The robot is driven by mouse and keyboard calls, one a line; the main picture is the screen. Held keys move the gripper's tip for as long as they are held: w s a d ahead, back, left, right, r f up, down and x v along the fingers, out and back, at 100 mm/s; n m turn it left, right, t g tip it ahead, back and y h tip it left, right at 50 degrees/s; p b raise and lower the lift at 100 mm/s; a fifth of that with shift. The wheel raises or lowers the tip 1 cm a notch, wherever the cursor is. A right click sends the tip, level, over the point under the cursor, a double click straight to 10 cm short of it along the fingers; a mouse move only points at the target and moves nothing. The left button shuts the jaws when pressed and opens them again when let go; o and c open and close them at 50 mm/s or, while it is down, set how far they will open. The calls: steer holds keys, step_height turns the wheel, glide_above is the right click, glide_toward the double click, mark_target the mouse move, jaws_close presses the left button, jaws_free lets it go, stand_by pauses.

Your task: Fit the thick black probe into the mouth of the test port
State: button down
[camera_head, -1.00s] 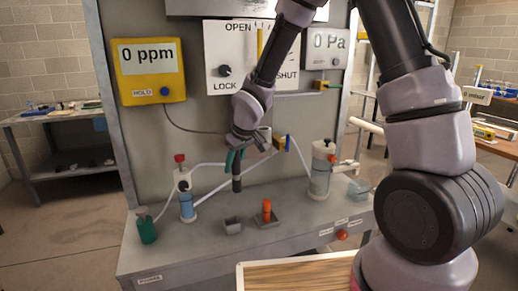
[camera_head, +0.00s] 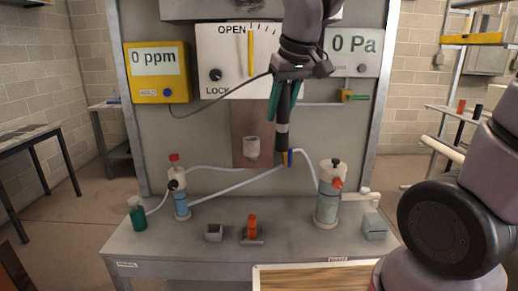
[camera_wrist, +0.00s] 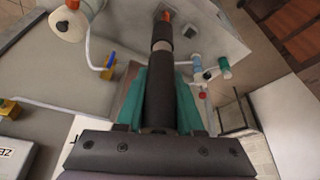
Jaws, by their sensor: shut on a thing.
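My gripper (camera_head: 285,98) has green fingers shut on the thick black probe (camera_head: 283,115). The probe points down and has a pale band near its lower end. In the wrist view the probe (camera_wrist: 160,95) runs between the green fingers, with its end clear of the bench. A short grey cup-like port (camera_head: 252,146), which looks like the test port, is fixed on a brown plate (camera_head: 239,118) on the back panel. In the head view the probe's lower end is right of this port and apart from it. The port's mouth is not clearly visible.
A brass fitting with a blue lever (camera_head: 290,158) is close behind the probe's end. Hoses run to a blue bottle (camera_head: 181,204) and a white canister (camera_head: 329,190). An orange piece (camera_head: 252,228) stands in a holder beside an empty grey holder (camera_head: 213,233). A cable runs from the yellow meter (camera_head: 156,72).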

steer(key=w+a, duration=0.3)
steer(key=w, duration=0.5)
steer(key=w+a, duration=0.4)
steer(key=w, duration=0.4)
steer(key=shift+f, duration=3.45)
steer(key=shift+f, duration=0.15)
steer(key=c, duration=0.5)
jaws_free()
steer(key=shift+c, duration=0.2)
